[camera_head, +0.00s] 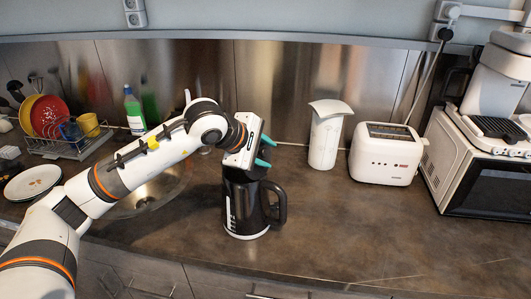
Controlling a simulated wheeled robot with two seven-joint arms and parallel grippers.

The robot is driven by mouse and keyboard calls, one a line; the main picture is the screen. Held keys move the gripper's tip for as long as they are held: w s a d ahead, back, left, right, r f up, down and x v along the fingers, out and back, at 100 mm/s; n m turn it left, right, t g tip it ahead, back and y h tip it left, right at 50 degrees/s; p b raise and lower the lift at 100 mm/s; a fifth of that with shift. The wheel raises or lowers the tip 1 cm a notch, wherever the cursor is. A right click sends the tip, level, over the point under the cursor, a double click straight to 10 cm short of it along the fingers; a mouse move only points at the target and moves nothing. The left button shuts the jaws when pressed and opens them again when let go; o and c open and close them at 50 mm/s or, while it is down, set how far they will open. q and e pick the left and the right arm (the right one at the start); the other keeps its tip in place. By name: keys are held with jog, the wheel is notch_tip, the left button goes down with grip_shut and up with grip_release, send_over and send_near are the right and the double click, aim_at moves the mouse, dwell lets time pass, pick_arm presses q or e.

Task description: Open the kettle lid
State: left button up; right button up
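The black kettle (242,207) stands upright on the dark counter, with its handle (277,203) on the right side. A pale level strip shows on its lower left. My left arm reaches in from the left, and my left gripper (267,152) is right above the kettle's top. Its two teal fingertips are apart, so it looks open, and nothing shows between them. The gripper covers most of the kettle's lid, so I cannot tell how the lid sits or whether a finger touches it. My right gripper is not in view.
A white toaster (386,153) and a white canister (325,137) stand behind to the right. A microwave (478,171) with a coffee machine on top is at far right. The front-right counter is clear.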

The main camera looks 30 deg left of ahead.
pick_arm(q)
jog(key=b+v, duration=0.2)
jog(key=v, duration=0.9)
jog(key=shift+s+r, duration=0.2)
